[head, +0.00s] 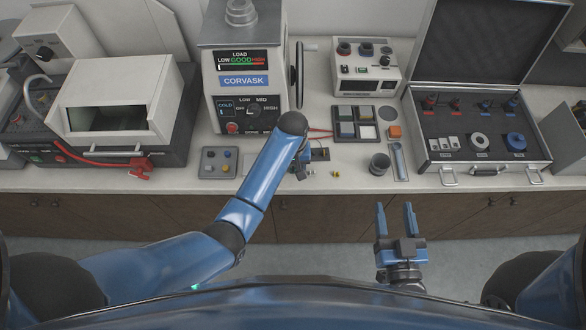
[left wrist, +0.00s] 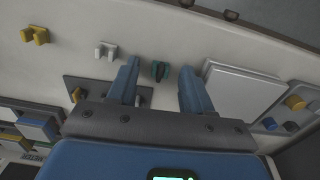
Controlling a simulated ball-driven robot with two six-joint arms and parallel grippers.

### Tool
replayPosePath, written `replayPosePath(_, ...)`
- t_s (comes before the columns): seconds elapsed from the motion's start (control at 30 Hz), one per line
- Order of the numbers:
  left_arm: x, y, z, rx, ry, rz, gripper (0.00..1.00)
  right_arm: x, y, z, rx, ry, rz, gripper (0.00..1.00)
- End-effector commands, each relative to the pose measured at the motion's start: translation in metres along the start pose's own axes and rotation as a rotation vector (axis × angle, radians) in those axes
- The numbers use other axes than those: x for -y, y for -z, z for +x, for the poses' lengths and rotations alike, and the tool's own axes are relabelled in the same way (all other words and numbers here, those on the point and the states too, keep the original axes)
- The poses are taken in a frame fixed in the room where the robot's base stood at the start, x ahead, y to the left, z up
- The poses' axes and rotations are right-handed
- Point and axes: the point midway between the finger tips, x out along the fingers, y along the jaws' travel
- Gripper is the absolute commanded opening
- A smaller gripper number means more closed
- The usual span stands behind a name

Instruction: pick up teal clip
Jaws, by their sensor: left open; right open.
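The teal clip (left wrist: 160,71) is small and stands on the pale bench top in the left wrist view. The fingers are open and hold nothing. In the head view my left arm reaches over the bench in front of the press, and its gripper (head: 303,171) is small and partly hidden by the arm. I cannot make out the teal clip there. My right gripper (head: 396,210) is open and empty, in front of the bench edge.
A white clip (left wrist: 106,50) and a yellow clip (left wrist: 35,36) stand left of the teal one. A pale flat block (left wrist: 235,95) is close to the right finger. The press (head: 243,60) stands behind; a dark cup (head: 380,164) is to the right.

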Motion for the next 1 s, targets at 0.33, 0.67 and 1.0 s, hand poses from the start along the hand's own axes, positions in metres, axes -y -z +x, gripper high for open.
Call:
replayPosePath(0.33,0.0,0.0,0.0,0.0,0.0,0.0,0.12,0.0,0.0,0.0,0.0,0.0,0.0,0.55)
replayPosePath(0.67,0.0,0.0,-0.001,0.0,0.0,0.0,0.0,0.0,0.0,0.0,0.0,0.0,0.0,0.55)
replayPosePath(1.0,0.0,0.001,-0.013,-0.002,-0.001,0.0,0.0,0.0,-0.001,0.0,0.0,0.0,0.0,0.55)
